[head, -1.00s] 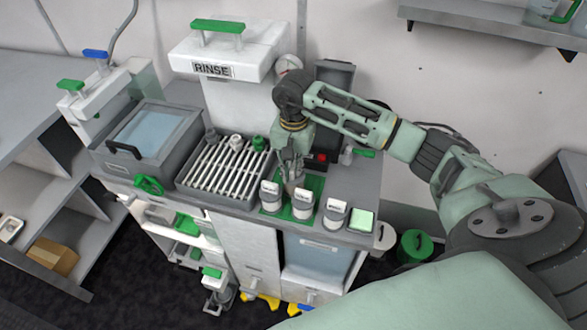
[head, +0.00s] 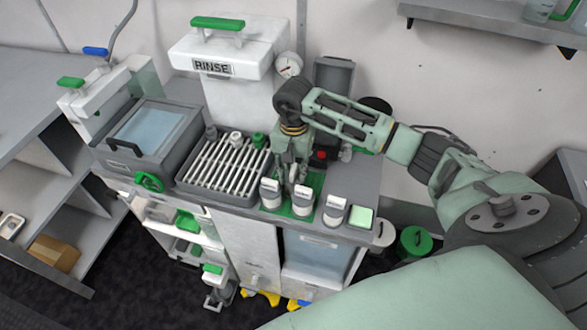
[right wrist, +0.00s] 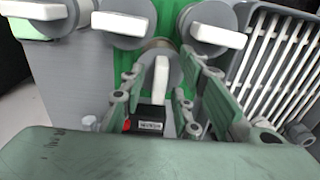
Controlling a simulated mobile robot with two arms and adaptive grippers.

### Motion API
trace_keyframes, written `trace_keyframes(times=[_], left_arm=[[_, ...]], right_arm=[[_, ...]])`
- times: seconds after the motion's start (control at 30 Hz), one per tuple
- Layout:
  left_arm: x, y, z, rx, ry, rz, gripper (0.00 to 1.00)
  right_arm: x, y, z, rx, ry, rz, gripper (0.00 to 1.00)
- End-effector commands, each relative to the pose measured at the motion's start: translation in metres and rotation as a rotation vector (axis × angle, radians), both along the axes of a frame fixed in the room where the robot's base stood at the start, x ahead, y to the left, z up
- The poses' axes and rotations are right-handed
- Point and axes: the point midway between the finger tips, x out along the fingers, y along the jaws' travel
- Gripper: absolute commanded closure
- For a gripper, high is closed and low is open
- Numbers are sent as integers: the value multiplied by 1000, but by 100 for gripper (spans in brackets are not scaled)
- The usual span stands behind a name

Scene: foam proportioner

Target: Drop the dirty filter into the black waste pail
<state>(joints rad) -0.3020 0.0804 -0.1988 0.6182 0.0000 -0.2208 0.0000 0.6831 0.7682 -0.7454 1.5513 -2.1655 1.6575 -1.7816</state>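A black round container (head: 377,104), possibly the waste pail, is partly hidden behind my right arm. My left gripper is not in view.
Three canisters (head: 335,210) stand close in front of the gripper. A slatted rack (head: 222,165) is to the left, and a red button on a black box (head: 320,156) is behind. A green-lidded pail (head: 414,242) stands on the floor at the right.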

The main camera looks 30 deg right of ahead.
Motion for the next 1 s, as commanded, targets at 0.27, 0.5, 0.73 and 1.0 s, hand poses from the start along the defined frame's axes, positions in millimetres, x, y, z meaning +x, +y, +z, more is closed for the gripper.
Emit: trace_keyframes(times=[0.27,0.5,0.73,1.0], left_arm=[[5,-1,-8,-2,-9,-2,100],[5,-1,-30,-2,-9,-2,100],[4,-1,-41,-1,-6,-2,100],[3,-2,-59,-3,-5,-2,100]], right_arm=[[2,-1,21,-2,-7,1,71],[2,-1,74,-1,-8,1,71],[1,0,111,0,-3,0,71],[4,-18,98,96,-24,-42,64]])
